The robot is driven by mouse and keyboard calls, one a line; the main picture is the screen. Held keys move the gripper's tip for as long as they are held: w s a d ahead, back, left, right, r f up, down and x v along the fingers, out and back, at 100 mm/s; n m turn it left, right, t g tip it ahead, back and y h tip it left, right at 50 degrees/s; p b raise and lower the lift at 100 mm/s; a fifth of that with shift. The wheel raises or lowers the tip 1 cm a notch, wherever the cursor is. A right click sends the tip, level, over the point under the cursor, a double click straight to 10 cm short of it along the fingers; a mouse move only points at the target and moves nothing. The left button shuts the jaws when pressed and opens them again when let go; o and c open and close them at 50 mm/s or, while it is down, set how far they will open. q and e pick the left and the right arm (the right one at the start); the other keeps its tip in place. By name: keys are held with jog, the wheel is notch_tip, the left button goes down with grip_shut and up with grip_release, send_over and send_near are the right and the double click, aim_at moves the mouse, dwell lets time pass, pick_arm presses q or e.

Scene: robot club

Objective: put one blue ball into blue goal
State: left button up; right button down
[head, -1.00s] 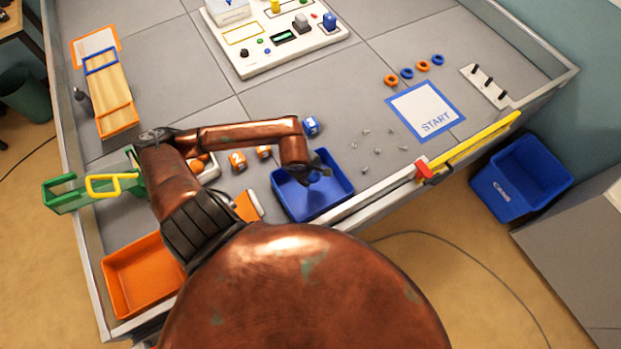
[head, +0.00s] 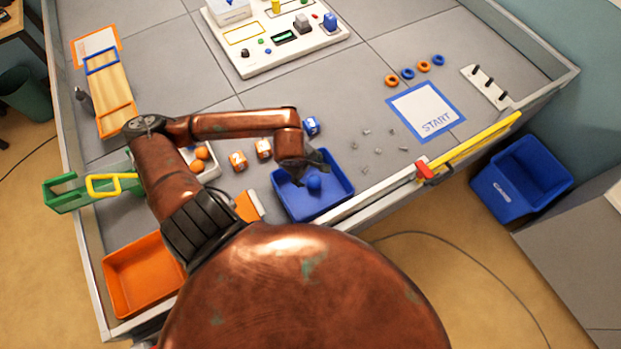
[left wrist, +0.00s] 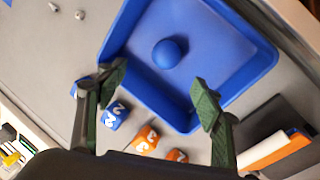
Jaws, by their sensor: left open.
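The blue goal is a blue open tray (head: 335,196) near the front edge of the table; it also fills the upper middle of the left wrist view (left wrist: 228,62). One blue ball (head: 314,184) lies inside it on the floor, and it shows clear of the fingers in the left wrist view (left wrist: 168,53). My left gripper (head: 305,167) is above the back left part of the tray. In the left wrist view its two fingers (left wrist: 158,93) stand wide apart with nothing between them. My right gripper is not in view.
Blue and orange number cubes (head: 238,160) sit behind and left of the tray. A white tray (head: 211,172) with orange balls (head: 201,153) is partly hidden by my arm. An orange tray (head: 145,275) stands at front left. Small screws (head: 378,150) lie right of the blue tray.

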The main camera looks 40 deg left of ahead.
pick_arm(q)
jog(key=v, duration=0.6)
jog(key=shift+r, duration=0.3)
jog(key=x, duration=1.2)
jog(key=shift+s+f, duration=0.1)
jog(key=shift+f, duration=0.1)
notch_tip(320, 180, up, 5)
jog(key=p, duration=0.2)
jog(key=shift+r+p, duration=0.1)
jog(key=shift+p, duration=0.2)
